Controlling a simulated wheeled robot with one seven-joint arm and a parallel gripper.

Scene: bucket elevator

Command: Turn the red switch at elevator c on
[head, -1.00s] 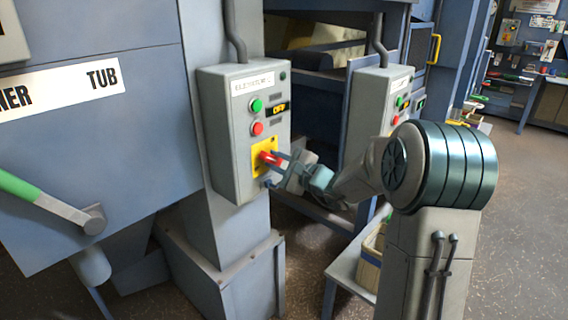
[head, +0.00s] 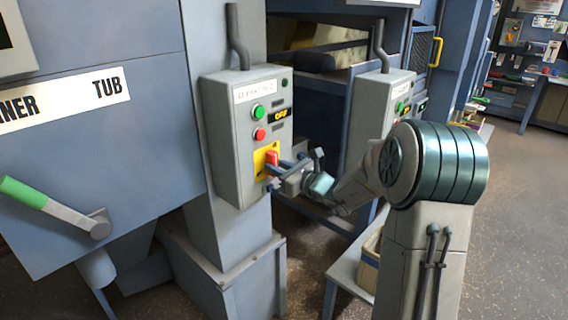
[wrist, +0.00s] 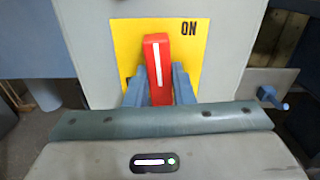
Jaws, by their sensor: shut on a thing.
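The red switch (head: 272,160) sits on a yellow plate (head: 260,165) low on the front of a grey control box (head: 222,130). In the wrist view the red switch (wrist: 158,70) stands nearly upright, its white line tilted slightly left. The word ON is printed at the upper right of the yellow plate (wrist: 128,45). My gripper (head: 275,178) is at the switch, and in the wrist view its two fingers (wrist: 160,88) are shut on the handle from both sides. The box display (head: 280,114) shows OFF in yellow. The box label is too blurred to read fully.
A green button (head: 258,111) and a red button (head: 259,134) sit above the switch. A second grey box (head: 375,110) stands to the right. A green-handled lever (head: 55,208) is at the left. Open floor (head: 510,230) lies at the right.

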